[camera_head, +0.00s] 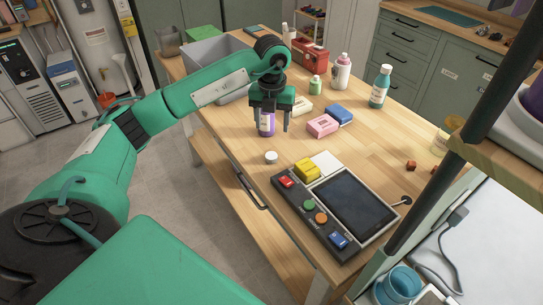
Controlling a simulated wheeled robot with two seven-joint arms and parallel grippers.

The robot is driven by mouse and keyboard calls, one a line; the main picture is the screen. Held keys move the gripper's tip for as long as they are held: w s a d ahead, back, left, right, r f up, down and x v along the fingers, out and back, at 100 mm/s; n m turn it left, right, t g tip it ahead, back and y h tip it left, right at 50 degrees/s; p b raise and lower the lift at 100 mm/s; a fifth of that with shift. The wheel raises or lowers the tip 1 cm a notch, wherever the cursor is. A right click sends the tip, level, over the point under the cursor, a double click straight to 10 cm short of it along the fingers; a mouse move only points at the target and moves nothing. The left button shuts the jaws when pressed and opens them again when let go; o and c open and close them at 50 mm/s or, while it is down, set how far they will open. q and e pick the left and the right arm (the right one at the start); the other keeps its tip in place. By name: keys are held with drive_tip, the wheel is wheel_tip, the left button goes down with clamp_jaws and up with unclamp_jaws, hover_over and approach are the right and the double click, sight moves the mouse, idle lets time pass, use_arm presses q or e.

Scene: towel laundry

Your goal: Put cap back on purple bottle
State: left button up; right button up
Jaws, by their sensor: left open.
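The purple bottle (266,124) stands upright on the wooden table, partly hidden behind my left gripper (270,124). My left gripper points down with its fingers apart, at the bottle's upper part. I cannot tell whether a finger touches the bottle. The bottle's top is hidden by the gripper. A small white cap (271,157) lies on the table near its front edge, below the bottle in the picture and apart from the gripper. My right gripper is not in view.
Pink (323,125), blue (339,115) and yellow (307,168) blocks lie nearby. A control panel with a dark screen (354,201) is at the table's front. A teal bottle (379,87), a white-and-pink bottle (341,72) and a green bottle (315,86) stand behind. A grey bin (217,50) is at the back left.

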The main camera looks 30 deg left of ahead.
use_arm(q)
drive_tip(key=p, duration=0.1)
hover_over(271, 155)
drive_tip(key=f, duration=0.7)
drive_tip(key=shift+s+d+f, duration=0.1)
drive_tip(key=shift+s+d, duration=0.1)
drive_tip(key=shift+d, duration=0.1)
drive_tip(key=shift+f+p, duration=0.15)
drive_tip(key=shift+p, duration=0.15)
drive_tip(key=f+p, duration=0.1)
drive_tip(key=f, duration=0.1)
drive_tip(key=f+p, duration=0.1)
drive_tip(key=f, duration=0.1)
drive_tip(key=shift+w+a+f, duration=0.15)
drive_tip(key=shift+a, duration=0.05)
drive_tip(key=shift+f, duration=0.3)
drive_tip(key=shift+c, duration=0.2)
drive_tip(key=c, duration=1)
